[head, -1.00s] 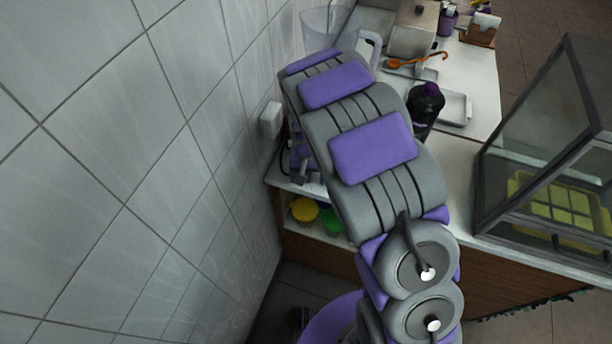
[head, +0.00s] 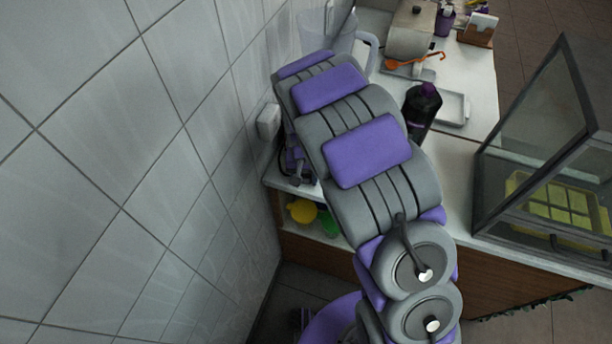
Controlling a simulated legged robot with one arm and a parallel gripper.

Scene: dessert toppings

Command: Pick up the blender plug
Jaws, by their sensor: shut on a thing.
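My gripper (head: 298,168) shows only in part, low on the left behind my arm, close to the tiled wall. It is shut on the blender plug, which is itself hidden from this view. A dark cord (head: 282,160) loops beside the gripper. A pale wall socket box (head: 268,121) is on the wall just above and left of the gripper. The clear blender jug (head: 325,35) stands at the back of the counter by the wall, partly behind my arm.
The white counter (head: 480,95) holds a dark bottle (head: 422,108), a white tray (head: 455,107) and an orange ladle (head: 428,57). A glass case (head: 550,130) stands at right. Yellow (head: 302,210) and green (head: 328,224) items sit on a shelf below.

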